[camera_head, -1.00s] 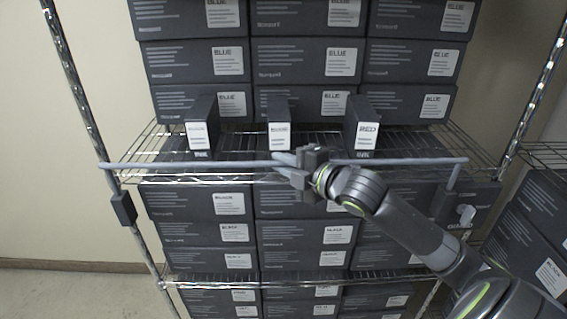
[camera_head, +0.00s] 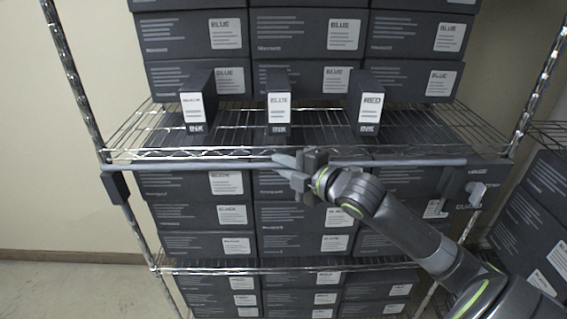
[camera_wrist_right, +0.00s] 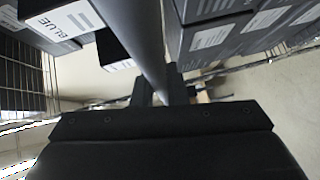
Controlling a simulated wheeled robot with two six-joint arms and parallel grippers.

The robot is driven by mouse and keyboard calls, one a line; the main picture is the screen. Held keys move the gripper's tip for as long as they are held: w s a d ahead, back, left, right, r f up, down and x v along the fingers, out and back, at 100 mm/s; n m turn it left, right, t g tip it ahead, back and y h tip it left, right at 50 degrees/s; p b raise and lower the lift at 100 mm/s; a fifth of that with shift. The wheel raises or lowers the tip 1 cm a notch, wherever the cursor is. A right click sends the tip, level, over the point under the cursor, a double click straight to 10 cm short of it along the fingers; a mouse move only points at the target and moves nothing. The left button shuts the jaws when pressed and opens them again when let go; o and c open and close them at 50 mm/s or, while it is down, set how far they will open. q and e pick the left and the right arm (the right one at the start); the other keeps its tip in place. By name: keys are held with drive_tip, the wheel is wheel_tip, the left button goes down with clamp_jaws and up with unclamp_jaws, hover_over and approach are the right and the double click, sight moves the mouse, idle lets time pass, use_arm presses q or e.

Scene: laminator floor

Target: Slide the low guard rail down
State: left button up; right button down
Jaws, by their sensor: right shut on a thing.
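The guard rail (camera_head: 210,164) is a long grey bar running level across the shelf front, just below the front edge of the middle wire shelf (camera_head: 190,153). Its left end meets a dark bracket (camera_head: 118,187) on the left post. In the right wrist view the rail (camera_wrist_right: 143,45) runs into the gripper (camera_wrist_right: 163,90). My left gripper is not in view.
Three narrow ink boxes, left (camera_head: 196,108), middle (camera_head: 279,112) and right (camera_head: 368,107), stand on the shelf behind the rail. Stacked dark cartons (camera_head: 205,215) fill the shelf below, with more above. Another rack with cartons stands at right. A wall is at left.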

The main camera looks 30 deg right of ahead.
drive_tip(key=shift+f, duration=0.4)
drive_tip(key=c, duration=1.5)
unclamp_jaws()
drive_tip(key=shift+o, duration=0.2)
drive_tip(key=shift+r, duration=0.1)
drive_tip(key=p+v, duration=1.3)
drive_tip(key=v, duration=0.4)
drive_tip(key=shift+s+r, duration=0.2)
drive_tip(key=shift+d+f, duration=0.1)
